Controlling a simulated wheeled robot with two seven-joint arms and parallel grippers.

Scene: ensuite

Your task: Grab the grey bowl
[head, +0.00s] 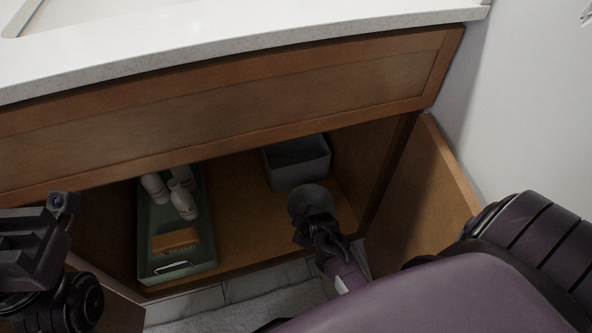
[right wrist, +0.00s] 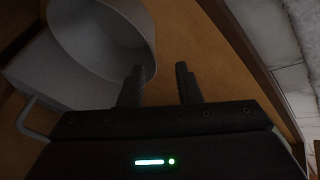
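The grey bowl (head: 305,198) is in the open cabinet under the counter, in front of a grey bin. My right gripper (head: 312,232) is at its near side. In the right wrist view the bowl (right wrist: 95,38) fills the upper left, its round opening partly visible. The right gripper (right wrist: 160,80) is open there. Its left finger overlaps the bowl's rim and its right finger is clear of the bowl. I cannot tell whether the left finger touches the bowl. My left gripper (head: 30,245) is at the left edge of the head view, away from the bowl; its fingers are unclear.
The grey bin (head: 297,163) stands behind the bowl. A green tray (head: 146,232) with white bottles (head: 183,201) and a tan block (head: 175,239) is to the left. The open cabinet door (head: 432,185) is at the right. The counter (head: 250,30) overhangs above.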

